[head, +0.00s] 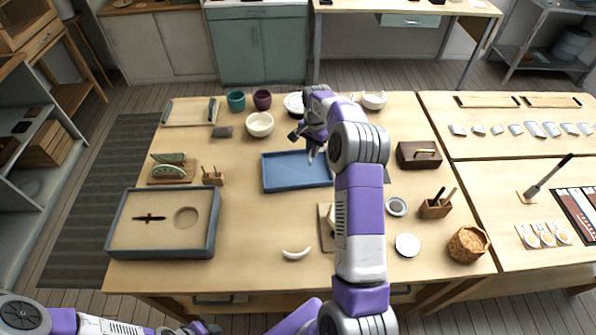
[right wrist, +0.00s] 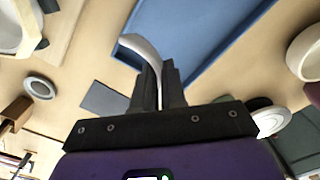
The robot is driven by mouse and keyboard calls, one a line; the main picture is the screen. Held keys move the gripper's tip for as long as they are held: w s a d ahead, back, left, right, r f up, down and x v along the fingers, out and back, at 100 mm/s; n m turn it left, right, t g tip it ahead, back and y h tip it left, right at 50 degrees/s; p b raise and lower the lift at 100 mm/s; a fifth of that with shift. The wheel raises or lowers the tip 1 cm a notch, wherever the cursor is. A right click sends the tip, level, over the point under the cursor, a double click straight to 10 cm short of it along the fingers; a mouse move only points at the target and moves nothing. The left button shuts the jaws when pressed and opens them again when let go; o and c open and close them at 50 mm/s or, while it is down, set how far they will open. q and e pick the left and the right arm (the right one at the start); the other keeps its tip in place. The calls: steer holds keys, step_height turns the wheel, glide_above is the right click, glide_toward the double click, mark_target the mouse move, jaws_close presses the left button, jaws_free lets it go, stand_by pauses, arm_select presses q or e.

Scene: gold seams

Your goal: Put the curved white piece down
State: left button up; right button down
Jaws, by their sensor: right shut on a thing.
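My right gripper (head: 312,152) is over the right part of the blue tray (head: 284,174) in the head view. In the right wrist view, my right gripper (right wrist: 160,75) is shut on a curved white piece (right wrist: 143,46), which sticks out past the fingertips. The blue tray (right wrist: 228,32) lies beyond it there; I cannot tell whether the piece touches it. In the head view the held piece is mostly hidden by the gripper. Another curved white piece (head: 296,253) lies on the table near the front. My left gripper (head: 203,328) is partly cut off at the bottom edge.
A cream bowl (head: 260,124) stands behind the tray. A grey-rimmed box (head: 113,225) is at the front left. A dark brown box (head: 418,155) and a woven basket (head: 467,244) are on the right. The table left of the tray's front is fairly clear.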

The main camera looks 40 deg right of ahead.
mark_target(312, 173)
step_height(312, 173, down, 10)
steer(key=shift+d+b, duration=0.1)
steer(key=shift+b, duration=0.55)
steer(key=c, duration=1.2)
jaws_free()
step_height(312, 173, up, 12)
steer(key=shift+s+r+p, duration=0.1)
steer(key=shift+p, duration=0.7)
